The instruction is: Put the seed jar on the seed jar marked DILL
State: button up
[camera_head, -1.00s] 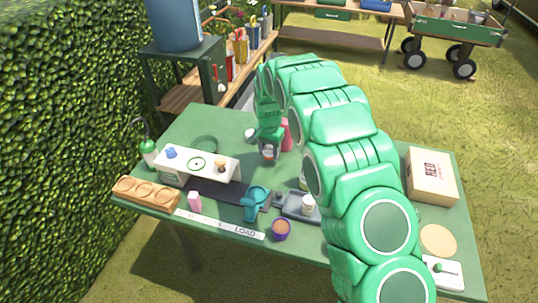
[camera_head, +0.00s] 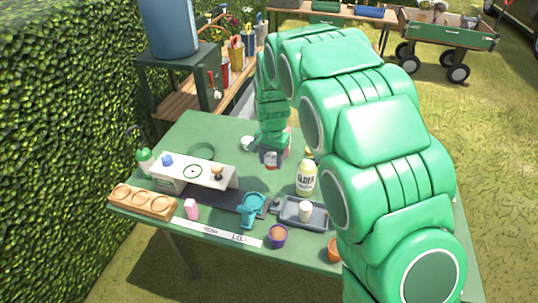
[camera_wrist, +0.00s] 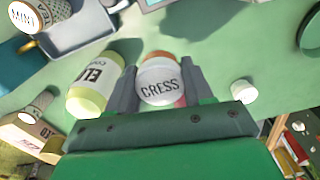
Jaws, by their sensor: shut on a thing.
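My gripper (camera_wrist: 158,90) is shut on a seed jar (camera_wrist: 160,82) with a white top marked CRESS and an orange band, held between its two fingers. In the head view my gripper (camera_head: 271,158) is low over the back middle of the green table, and the held jar is mostly hidden. I cannot read DILL on anything.
A bottle marked ELDER (camera_head: 306,178) stands close to the right of my gripper. A grey tray (camera_head: 290,222) holds a white-topped jar (camera_head: 305,210). My arm covers the table's right side.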

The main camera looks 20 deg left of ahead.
jog(key=s+d+r, duration=0.2)
jog(key=s+r, duration=0.2)
jog(key=r, duration=0.7)
jog(key=w+d, duration=1.4)
jog(key=w, duration=0.2)
jog(key=shift+w+a+f, duration=0.4)
jog(key=shift+w+f, duration=1.75)
jog(key=shift+f, duration=0.2)
jog(key=shift+w+a+f, duration=0.45)
jog(key=shift+w+f, duration=1.65)
jog(key=shift+f, duration=0.2)
jog(key=shift+w+a+f, duration=0.4)
jog(key=shift+w+f, duration=1.75)
jog(key=shift+f, duration=0.2)
jog(key=shift+w+f, duration=0.3)
jog(key=shift+f, duration=1.55)
